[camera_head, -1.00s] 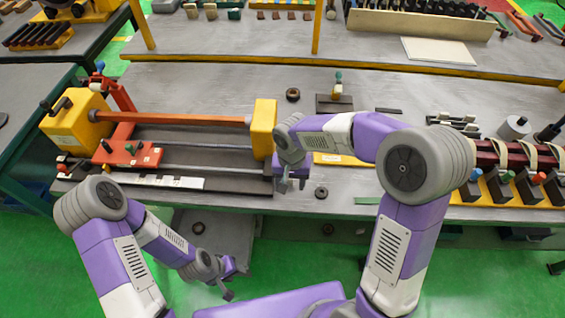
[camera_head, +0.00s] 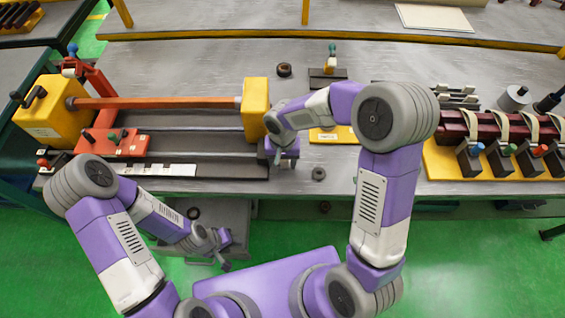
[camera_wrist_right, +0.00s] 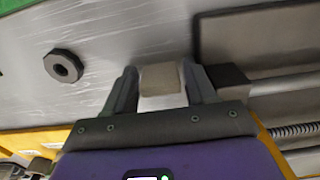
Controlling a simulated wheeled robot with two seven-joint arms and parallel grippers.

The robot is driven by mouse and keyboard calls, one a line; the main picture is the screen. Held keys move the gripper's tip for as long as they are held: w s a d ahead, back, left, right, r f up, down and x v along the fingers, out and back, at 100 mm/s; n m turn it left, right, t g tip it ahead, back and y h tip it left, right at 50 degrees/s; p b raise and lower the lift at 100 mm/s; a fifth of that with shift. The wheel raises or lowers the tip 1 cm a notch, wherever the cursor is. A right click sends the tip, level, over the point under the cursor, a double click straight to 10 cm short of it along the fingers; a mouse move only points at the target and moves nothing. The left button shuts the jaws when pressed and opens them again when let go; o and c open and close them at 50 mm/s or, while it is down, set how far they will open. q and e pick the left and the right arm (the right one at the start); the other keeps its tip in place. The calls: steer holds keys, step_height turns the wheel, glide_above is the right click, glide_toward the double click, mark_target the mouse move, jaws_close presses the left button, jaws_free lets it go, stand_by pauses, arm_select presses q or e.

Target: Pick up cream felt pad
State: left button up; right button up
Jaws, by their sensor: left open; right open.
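In the right wrist view, a small block-shaped cream-grey pad (camera_wrist_right: 160,79) lies between the fingers of my right gripper (camera_wrist_right: 164,86). It looks like the felt pad; the fingers stand apart on both sides of it, and I cannot tell whether either touches it. In the head view my right gripper (camera_head: 284,158) points down at the bench's front, beside the yellow end block (camera_head: 256,110) of the winding machine, and the pad is hidden there. My left gripper (camera_head: 222,248) is open and empty, low in front of the bench.
A dark nut (camera_wrist_right: 63,66) lies on the grey bench near the right gripper, and it also shows in the head view (camera_head: 318,173). The machine's dark base and rods stand close on the other side. A yellow rack (camera_head: 450,162) with coloured-knob blocks stands at right.

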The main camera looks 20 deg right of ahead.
steer(key=c, duration=0.9)
